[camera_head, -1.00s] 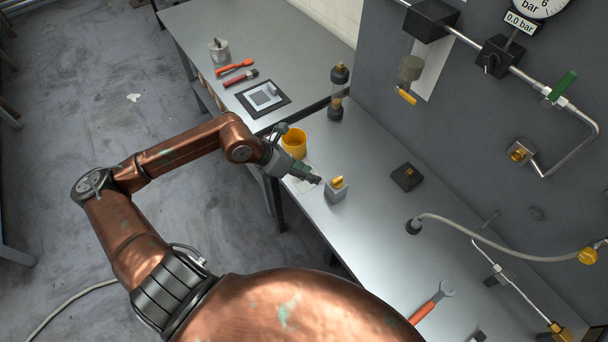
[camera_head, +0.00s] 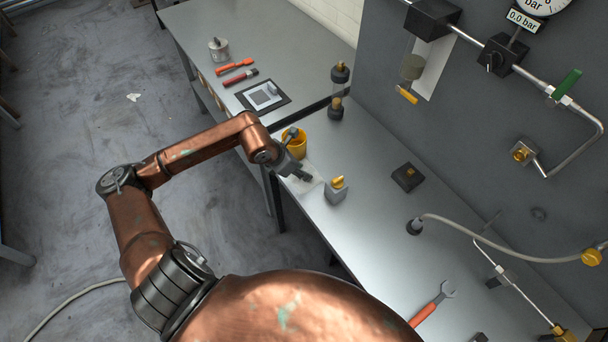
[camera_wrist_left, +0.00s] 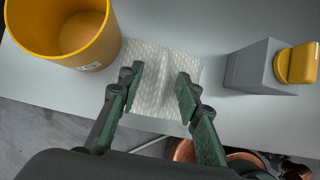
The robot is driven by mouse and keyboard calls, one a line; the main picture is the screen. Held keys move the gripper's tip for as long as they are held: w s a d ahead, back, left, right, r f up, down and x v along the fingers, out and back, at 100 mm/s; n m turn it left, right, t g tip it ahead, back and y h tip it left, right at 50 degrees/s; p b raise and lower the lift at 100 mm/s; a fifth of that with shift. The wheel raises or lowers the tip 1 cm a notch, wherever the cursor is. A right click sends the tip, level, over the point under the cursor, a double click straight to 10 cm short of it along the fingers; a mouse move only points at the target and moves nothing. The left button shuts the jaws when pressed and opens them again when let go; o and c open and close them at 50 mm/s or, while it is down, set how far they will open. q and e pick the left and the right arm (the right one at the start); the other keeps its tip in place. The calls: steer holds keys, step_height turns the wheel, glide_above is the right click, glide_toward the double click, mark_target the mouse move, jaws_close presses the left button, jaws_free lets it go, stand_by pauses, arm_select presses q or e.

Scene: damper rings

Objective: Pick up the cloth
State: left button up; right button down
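The cloth (camera_wrist_left: 158,72) is a pale, textured square lying flat on the bench near its front edge. In the head view the cloth (camera_head: 311,181) is partly hidden by my left gripper (camera_head: 304,177). In the wrist view my left gripper (camera_wrist_left: 158,85) is open, its two fingers spread over the cloth with nothing between them but cloth below. I cannot tell whether the fingertips touch it. My right gripper is not in view.
A yellow cup (camera_wrist_left: 72,38) stands left of the cloth in the wrist view. A grey block with a yellow knob (camera_wrist_left: 262,68) stands on the right.

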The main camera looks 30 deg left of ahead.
arm_select(q)
steer(key=c, duration=0.8)
jaws_close()
step_height(320, 180, up, 18)
steer(key=p, duration=0.8)
steer(key=shift+p, duration=0.35)
